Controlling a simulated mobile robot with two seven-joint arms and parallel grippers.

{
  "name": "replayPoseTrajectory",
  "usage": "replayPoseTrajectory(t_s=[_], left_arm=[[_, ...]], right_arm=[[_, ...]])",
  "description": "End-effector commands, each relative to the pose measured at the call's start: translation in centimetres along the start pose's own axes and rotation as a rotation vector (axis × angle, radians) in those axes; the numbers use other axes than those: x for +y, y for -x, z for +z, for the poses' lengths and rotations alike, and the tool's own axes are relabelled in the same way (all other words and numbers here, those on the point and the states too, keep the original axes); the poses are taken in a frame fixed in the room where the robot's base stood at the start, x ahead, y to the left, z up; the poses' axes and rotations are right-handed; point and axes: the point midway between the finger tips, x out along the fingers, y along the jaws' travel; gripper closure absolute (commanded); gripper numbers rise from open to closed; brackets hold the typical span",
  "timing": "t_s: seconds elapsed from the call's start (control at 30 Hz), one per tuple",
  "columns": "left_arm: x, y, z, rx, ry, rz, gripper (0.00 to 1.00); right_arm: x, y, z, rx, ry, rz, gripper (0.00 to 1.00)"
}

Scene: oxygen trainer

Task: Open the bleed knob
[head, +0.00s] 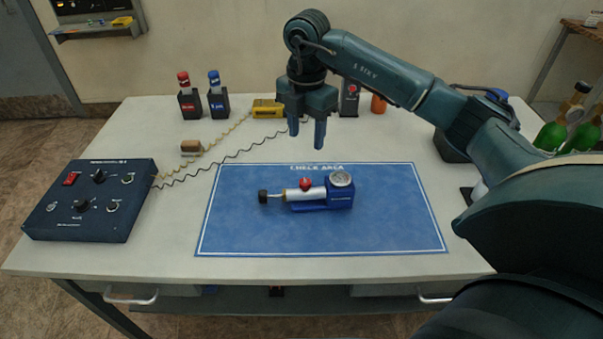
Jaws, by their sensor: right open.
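A small hand pump (310,194) lies on the blue check-area mat (380,231). It has a silver barrel, a blue base, a round gauge (342,180) at its right end and a black knob (263,196) at its left end. A red knob (305,184) sits on top of the barrel; I take it to be the bleed knob. My right gripper (306,142) hangs above the back edge of the mat, fingers down, open and empty. It is above and behind the red knob, apart from it. My left gripper is not in view.
A dark control box (90,200) stands at the left, with coiled leads running to a yellow meter (264,107) at the back. Red and blue bottles (215,97) stand in holders there. The mat around the pump is clear.

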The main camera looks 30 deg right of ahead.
Motion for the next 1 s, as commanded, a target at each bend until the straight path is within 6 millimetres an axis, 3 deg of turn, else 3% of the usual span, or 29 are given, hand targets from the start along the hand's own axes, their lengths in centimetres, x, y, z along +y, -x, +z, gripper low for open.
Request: replayPoseTrajectory(t_s=[0.17, 0.6, 0.8, 1.0], left_arm=[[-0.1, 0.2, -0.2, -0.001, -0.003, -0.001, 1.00], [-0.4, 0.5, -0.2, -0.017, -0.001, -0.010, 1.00], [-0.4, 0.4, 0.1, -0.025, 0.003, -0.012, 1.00], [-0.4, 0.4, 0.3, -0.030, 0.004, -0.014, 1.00]], right_arm=[[-0.1, -2.2, 0.0, 0.001, -0.001, -0.005, 0.52], [-0.1, -10.8, -0.1, 0.003, 0.002, -0.004, 0.52], [0.0, -12.7, -0.2, 0.003, 0.003, -0.001, 0.52], [0.0, -13.0, -0.1, 0.003, 0.004, 0.000, 0.52]])
